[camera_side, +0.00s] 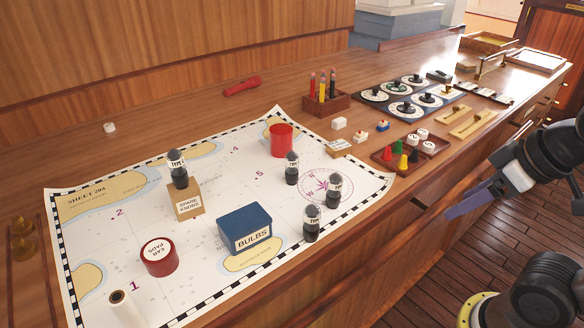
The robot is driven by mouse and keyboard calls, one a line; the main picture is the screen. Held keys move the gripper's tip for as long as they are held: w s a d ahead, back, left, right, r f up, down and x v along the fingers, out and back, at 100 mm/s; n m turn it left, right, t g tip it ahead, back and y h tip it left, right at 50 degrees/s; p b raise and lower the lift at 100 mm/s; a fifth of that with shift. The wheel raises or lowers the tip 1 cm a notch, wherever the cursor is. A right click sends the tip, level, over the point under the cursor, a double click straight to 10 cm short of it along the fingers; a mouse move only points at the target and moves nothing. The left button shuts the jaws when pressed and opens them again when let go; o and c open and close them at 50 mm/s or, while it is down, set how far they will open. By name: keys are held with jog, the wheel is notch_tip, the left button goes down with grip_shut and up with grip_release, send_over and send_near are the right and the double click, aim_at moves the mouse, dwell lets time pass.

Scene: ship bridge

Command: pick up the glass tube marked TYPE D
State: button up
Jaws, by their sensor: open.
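Several dark glass tubes with white TYPE labels stand upright on a chart. One tube (177,170) is on top of a small tan box (188,202). The other three stand at the chart's right: a back tube (291,169), a right tube (334,189) and a front tube (312,224). The letters after TYPE are too small to read, so I cannot tell which is TYPE D. My gripper (452,211) is at the right, beyond the counter's front edge, open and apart from all the tubes. Only part of it shows clearly.
A pencil holder (327,104), a tray of coloured pegs (408,153) and dials (405,108) stand behind.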

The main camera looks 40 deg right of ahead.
jog(key=shift+o, duration=0.5)
